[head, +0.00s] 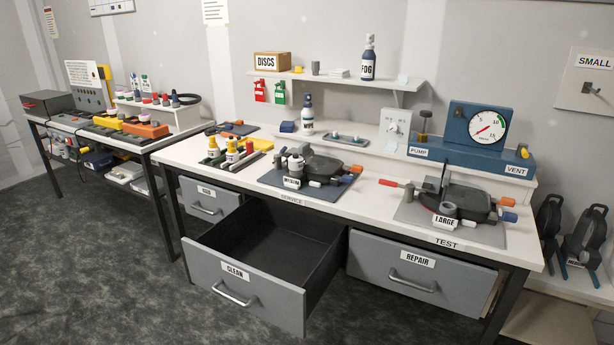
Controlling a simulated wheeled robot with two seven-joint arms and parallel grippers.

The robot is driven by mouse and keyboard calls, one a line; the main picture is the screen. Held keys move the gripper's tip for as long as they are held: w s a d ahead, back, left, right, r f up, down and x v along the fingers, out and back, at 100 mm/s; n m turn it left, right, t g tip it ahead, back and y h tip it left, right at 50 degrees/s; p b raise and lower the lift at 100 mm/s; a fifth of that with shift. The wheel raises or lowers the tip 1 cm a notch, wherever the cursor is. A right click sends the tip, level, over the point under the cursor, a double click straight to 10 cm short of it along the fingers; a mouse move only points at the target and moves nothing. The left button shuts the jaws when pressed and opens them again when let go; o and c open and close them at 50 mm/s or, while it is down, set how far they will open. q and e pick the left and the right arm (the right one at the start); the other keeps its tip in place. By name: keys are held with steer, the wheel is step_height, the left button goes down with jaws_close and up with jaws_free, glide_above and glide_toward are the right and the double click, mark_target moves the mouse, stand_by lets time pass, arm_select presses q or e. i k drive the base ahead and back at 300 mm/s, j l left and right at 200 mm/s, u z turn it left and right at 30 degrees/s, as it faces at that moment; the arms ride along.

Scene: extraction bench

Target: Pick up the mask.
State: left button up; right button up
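A dark mask-like piece with a MEDIUM label (322,168) lies on a dark mat (265,178) at the bench's middle, with grey and white cylindrical parts beside it. A similar black piece with a LARGE label (470,203) lies on a grey mat (408,212) at the TEST end, with a red-handled part next to it. Two dark upright objects, one in front (583,238) and one behind (547,217), stand at the far right; I cannot tell if they are masks. Neither of my grippers is in view.
The CLEAN drawer (243,292) is pulled out and looks empty; the REPAIR drawer (420,272) is shut. A blue gauge unit (480,128) and a shelf (340,82) with a FOG bottle (369,58) are behind. Another bench (60,125) stands left.

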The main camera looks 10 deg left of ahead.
mark_target(319, 166)
steer(key=i+j+z, duration=0.25)
steer(key=j+z, duration=0.2)
steer(key=j, duration=0.3)
steer(key=i+j+z, duration=0.25)
steer(key=j, duration=0.15)
steer(key=k, duration=0.1)
